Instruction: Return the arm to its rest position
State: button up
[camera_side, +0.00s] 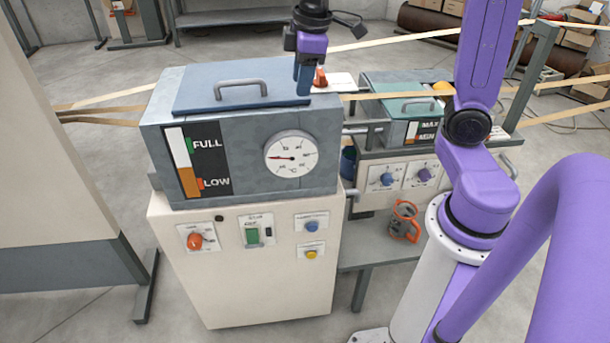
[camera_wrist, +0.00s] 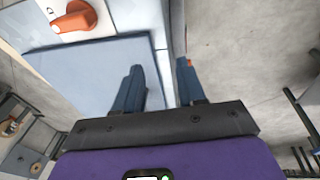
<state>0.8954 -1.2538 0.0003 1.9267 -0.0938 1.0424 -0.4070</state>
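My gripper (camera_side: 302,88) hangs from my purple wrist, fingers pointing down, over the right rear part of the grey heated tank (camera_side: 240,155) with a blue lid (camera_side: 235,92). In the side view its fingers overlap the lid's right edge; I cannot tell whether they touch it. In the wrist view the two dark blue fingers of my gripper (camera_wrist: 160,68) stand apart with nothing held between them. The lid (camera_wrist: 90,70) lies left of the fingers there.
An orange-red rotary switch (camera_side: 320,77) on a white plate is close beside the fingers; the switch (camera_wrist: 75,18) also shows in the wrist view. A smaller tank with a green lid (camera_side: 405,107) stands to the right. Pale bands (camera_side: 385,96) run across behind.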

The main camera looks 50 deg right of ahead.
jog(key=s+a+f+n, duration=0.1)
jog(key=s+a+f, duration=0.1)
jog(key=s, duration=0.5)
jog(key=s+a+f+n+g, duration=0.1)
jog(key=s+a+f, duration=0.1)
jog(key=s, duration=0.6)
jog(key=s+a+f+n+g, duration=0.1)
jog(key=s+a+f, duration=0.1)
jog(key=s, duration=0.5)
jog(key=shift+s+f+y, duration=0.3)
jog(key=shift+s+f, duration=0.05)
jog(key=shift+f, duration=0.45)
